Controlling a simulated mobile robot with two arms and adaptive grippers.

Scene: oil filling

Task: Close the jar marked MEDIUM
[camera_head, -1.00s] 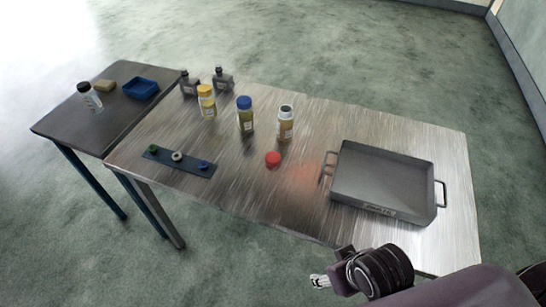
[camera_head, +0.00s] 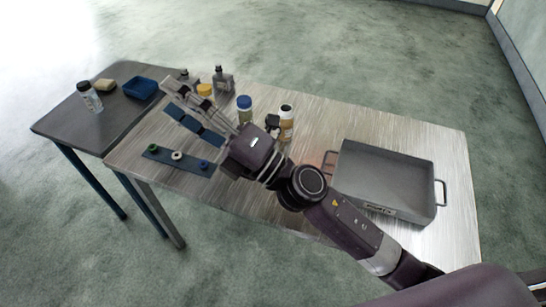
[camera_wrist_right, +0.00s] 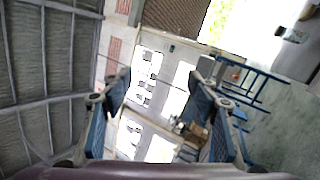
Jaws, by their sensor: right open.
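Three jars stand on the metal table in the head view: a yellow-capped jar (camera_head: 205,91), partly behind my arm, a blue-capped jar (camera_head: 244,108) and an amber jar with an open, uncapped top (camera_head: 287,118). The labels are too small to read, so I cannot tell which is marked MEDIUM. The red cap seen lying on the table earlier is hidden behind my right arm. My right gripper (camera_head: 170,96) is open and empty, above the left part of the metal table, with its fingers pointing left. In the right wrist view its fingers (camera_wrist_right: 160,100) are wide apart. My left gripper is not in view.
A grey tray with handles (camera_head: 385,147) takes up the table's right side. A dark strip with small rings (camera_head: 178,161) lies at the front left. Small dark bottles (camera_head: 222,80) stand at the back. The side table (camera_head: 62,128) holds a blue bin (camera_head: 140,87) and a clear jar (camera_head: 89,97).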

